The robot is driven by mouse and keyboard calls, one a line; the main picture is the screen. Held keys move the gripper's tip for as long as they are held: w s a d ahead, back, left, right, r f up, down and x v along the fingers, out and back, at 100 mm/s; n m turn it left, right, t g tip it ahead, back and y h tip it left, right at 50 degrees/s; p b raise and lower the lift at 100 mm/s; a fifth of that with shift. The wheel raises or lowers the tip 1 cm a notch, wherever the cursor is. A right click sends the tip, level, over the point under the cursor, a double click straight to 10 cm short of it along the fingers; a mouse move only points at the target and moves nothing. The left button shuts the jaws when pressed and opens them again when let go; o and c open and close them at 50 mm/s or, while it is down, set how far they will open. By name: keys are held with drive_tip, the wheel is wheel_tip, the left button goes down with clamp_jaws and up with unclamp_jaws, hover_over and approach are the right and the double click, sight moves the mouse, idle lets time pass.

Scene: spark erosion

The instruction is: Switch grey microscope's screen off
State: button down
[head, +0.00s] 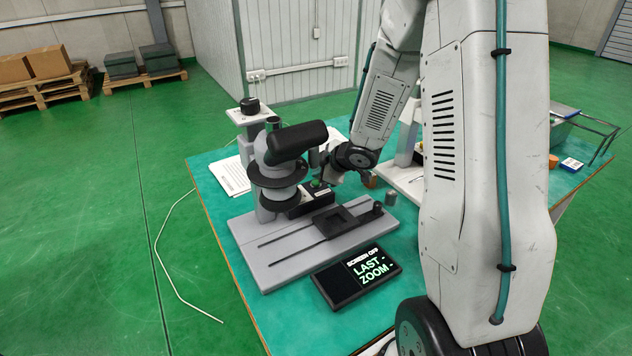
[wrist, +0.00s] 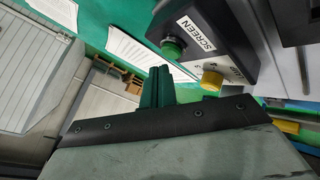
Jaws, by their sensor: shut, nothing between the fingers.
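The grey microscope (head: 280,165) stands on a pale grey base on the teal-topped table. Its black display (head: 342,290) lies in front and reads "SCREEN OFF", "LAST -", "ZOOM -". In the wrist view a dark control box (wrist: 235,28) carries a "SCREEN" label (wrist: 196,33) beside a round green button (wrist: 173,48). In the head view my wrist hangs right of the microscope.
A sheet of paper (head: 231,177) lies left of the microscope. Another light-coloured stand (head: 405,178) and small items are behind my arm. A pale cable (head: 163,262) runs across the floor.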

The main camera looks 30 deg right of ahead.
sight(319, 184)
drive_tip(key=shift+r, duration=0.1)
drive_tip(key=shift+r, duration=2.9)
